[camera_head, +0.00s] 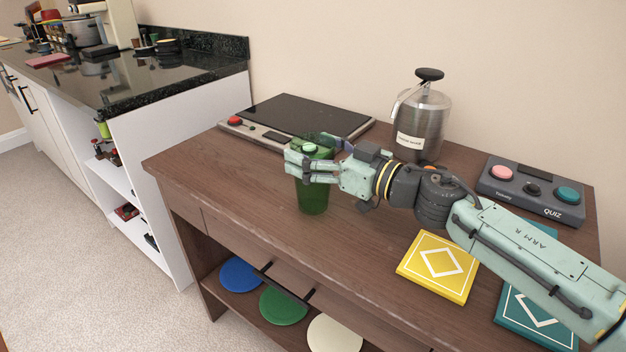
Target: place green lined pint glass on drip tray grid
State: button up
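A translucent green pint glass (314,198) stands upright at the middle of the brown wooden table. My gripper (312,158) comes in from the right at the height of the glass's upper part. One pale green finger crosses in front of the glass, and another part of the gripper shows behind its rim. The fingers hide part of the upper glass, and I cannot tell whether they press on it. A flat grey unit with a dark top (310,116) lies at the back left of the table; no grid pattern is clear on it.
A metal canister (423,120) stands behind my arm. A quiz button box (532,189) is at the back right. A yellow card (438,266) and a teal card (538,318) lie at the front right. Coloured discs (283,305) lie on the shelf below. The table's left end is clear.

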jog(key=c, duration=1.6)
jog(key=shift+c, duration=0.2)
